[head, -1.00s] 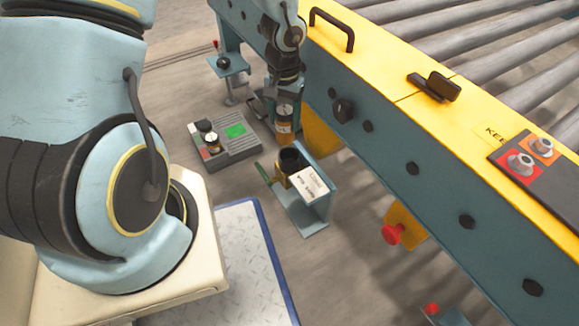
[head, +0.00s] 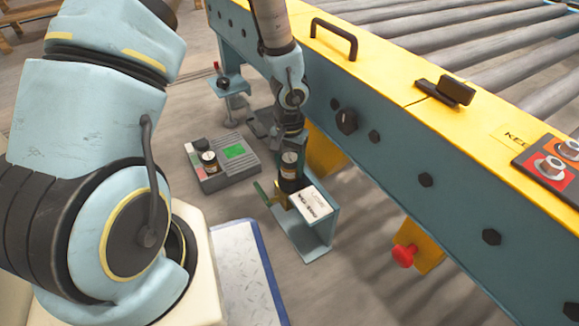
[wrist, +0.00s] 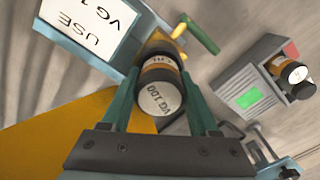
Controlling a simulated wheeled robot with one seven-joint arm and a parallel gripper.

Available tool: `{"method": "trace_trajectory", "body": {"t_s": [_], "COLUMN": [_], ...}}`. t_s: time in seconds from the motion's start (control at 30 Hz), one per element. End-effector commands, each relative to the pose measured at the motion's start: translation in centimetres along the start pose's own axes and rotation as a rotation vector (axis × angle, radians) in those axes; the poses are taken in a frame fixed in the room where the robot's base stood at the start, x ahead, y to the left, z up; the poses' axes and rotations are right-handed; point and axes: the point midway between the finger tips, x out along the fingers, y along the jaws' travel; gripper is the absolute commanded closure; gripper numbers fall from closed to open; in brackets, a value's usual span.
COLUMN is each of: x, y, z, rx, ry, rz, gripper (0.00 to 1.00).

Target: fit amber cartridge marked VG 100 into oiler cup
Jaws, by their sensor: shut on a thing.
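My gripper (head: 290,148) is shut on the cartridge (head: 289,164), which has a dark body, an amber band and a pale end. In the wrist view, its end reads VG 100 (wrist: 160,98) between green fingers (wrist: 161,82).
A grey box with a green screen (head: 233,151) holds another cartridge (head: 209,160) to the left. A green-handled lever (head: 262,193) juts out beside the cup. The blue conveyor side (head: 390,165) runs close on the right, with a red button (head: 404,255).

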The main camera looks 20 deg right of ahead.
Motion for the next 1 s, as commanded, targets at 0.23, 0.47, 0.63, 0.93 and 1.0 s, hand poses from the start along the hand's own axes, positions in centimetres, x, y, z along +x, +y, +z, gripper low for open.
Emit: {"method": "trace_trajectory", "body": {"t_s": [0.23, 0.47, 0.63, 0.93, 1.0], "x": [0.3, 0.2, 0.2, -2.1, -3.7], "y": [0.0, 0.0, 0.0, -0.1, -0.1], "z": [0.0, 0.0, 0.0, -0.1, -0.1], "rx": [-0.001, 0.000, 0.000, -0.001, -0.003], "ry": [0.000, 0.000, 0.000, 0.002, 0.003], "rz": [0.000, 0.000, 0.000, 0.000, 0.000], "gripper": [0.37, 0.11, 0.09, 0.09, 0.09]}}
